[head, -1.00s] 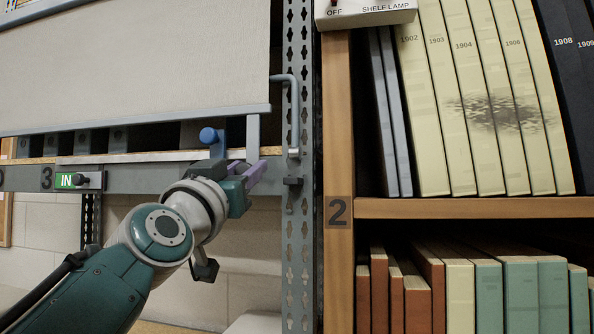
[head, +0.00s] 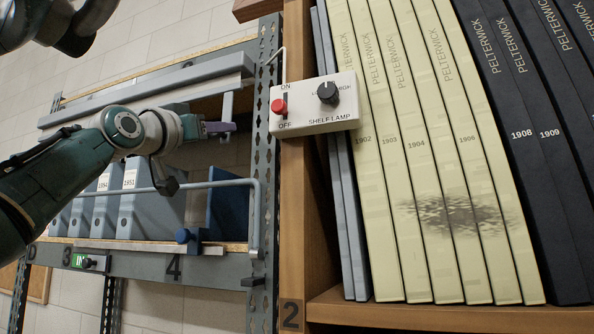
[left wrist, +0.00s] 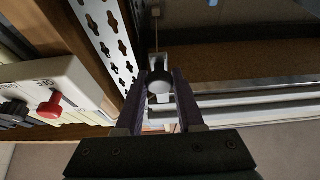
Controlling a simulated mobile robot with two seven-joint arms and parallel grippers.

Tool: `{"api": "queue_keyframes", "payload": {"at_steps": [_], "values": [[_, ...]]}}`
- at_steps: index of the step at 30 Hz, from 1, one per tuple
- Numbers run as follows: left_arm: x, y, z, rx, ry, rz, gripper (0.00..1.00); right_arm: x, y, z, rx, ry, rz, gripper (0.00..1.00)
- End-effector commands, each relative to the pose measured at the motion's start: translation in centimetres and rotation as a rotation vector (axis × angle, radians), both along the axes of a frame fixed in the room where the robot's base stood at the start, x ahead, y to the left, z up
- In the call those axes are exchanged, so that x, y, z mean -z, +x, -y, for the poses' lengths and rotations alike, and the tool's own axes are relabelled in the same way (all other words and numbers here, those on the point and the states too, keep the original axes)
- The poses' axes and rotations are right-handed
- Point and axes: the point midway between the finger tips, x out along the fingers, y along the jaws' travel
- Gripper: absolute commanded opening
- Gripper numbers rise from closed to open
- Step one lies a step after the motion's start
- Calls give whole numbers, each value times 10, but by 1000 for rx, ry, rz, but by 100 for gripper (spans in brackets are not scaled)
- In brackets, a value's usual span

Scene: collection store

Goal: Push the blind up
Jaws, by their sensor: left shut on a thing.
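The blind (head: 150,93) shows as a grey bar high across the shelf bay, with binders uncovered below it. A pale grey handle (head: 228,104) hangs from its right end. My left gripper (head: 222,127) is shut on the handle's lower end. In the left wrist view, the two fingers (left wrist: 172,88) close on either side of the pale, rounded handle end (left wrist: 160,87). The fingers hide part of the handle. My right gripper is not in view.
A perforated steel post (head: 262,170) stands just right of the gripper. Beyond it is a switch box (head: 315,104) with a red button.

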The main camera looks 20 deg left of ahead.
Motion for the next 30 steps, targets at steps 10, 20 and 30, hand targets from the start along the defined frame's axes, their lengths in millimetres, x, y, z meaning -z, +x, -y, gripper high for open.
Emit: {"api": "queue_keyframes", "payload": {"at_steps": [10,20,30], "values": [[-23,0,1,1,0,2,0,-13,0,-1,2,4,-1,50],[-21,0,0,0,1,0,42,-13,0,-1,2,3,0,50],[-21,1,0,-1,1,-2,66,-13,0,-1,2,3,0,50]]}}
